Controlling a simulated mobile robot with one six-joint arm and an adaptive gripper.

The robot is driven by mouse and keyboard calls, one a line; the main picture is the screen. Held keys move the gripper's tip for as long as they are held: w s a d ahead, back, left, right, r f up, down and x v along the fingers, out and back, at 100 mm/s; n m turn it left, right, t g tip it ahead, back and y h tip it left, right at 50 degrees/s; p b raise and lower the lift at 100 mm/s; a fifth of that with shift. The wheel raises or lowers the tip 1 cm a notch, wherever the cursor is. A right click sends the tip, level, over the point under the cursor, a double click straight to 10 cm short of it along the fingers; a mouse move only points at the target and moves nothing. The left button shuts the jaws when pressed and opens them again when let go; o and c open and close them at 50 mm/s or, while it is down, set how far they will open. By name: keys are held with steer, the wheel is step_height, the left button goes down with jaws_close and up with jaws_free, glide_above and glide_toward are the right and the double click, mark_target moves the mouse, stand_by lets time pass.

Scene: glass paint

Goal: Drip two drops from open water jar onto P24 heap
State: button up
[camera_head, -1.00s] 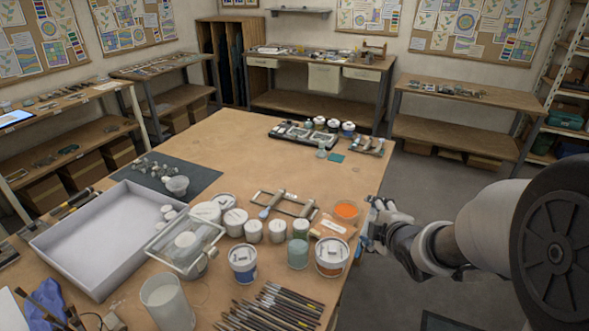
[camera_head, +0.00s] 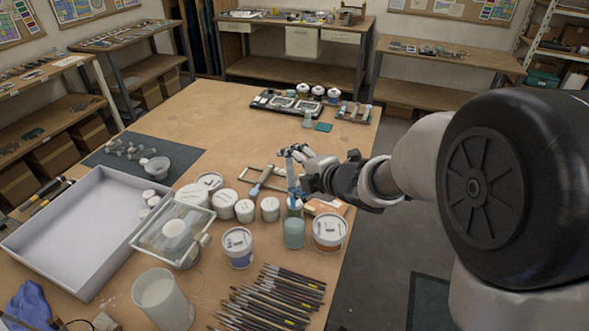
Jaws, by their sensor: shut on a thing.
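My gripper (camera_head: 294,163) is in the middle of the camera_head view, shut on a slim bluish thing (camera_head: 291,183) that points down. It looks like a dropper, but it is too small to be sure. Its lower end is over or close to the mouth of a greenish jar (camera_head: 294,234); I cannot tell whether it is inside. This jar, with liquid-like contents, may be the open water jar; no label is readable. The orange heap seen earlier is hidden behind my gripper and arm, and I cannot read P24 anywhere.
White labelled tubs (camera_head: 238,246) and (camera_head: 329,231) flank the jar. Brushes (camera_head: 268,300) lie in front, with a tall translucent beaker (camera_head: 164,300) to their left. A large white tray (camera_head: 62,243) is at the left. The table's (camera_head: 225,125) far middle is clear.

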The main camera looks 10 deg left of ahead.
mark_target(289, 160)
step_height(289, 160, down, 7)
steer(key=s+b, duration=0.2)
steer(key=b, duration=0.4)
steer(key=shift+d+r, duration=0.15)
steer(key=shift+d, duration=0.25)
steer(key=shift+r, duration=0.2)
steer(key=shift+w+a+r+p, duration=0.15)
steer(key=shift+w+r+p, duration=0.25)
steer(key=shift+r+p, duration=0.45)
steer(key=shift+w+a+r+p, duration=0.15)
steer(key=shift+w+r+p, duration=0.2)
steer(key=shift+r+p, duration=0.5)
steer(key=shift+w+a+r+p, duration=0.15)
steer(key=shift+w+r+p, duration=0.25)
steer(key=shift+r+p, duration=0.4)
step_height(289, 160, up, 4)
steer(key=p, duration=0.4)
steer(key=shift+r, duration=0.2)
steer(key=shift+d+f, duration=0.1)
steer(key=shift+f, duration=0.05)
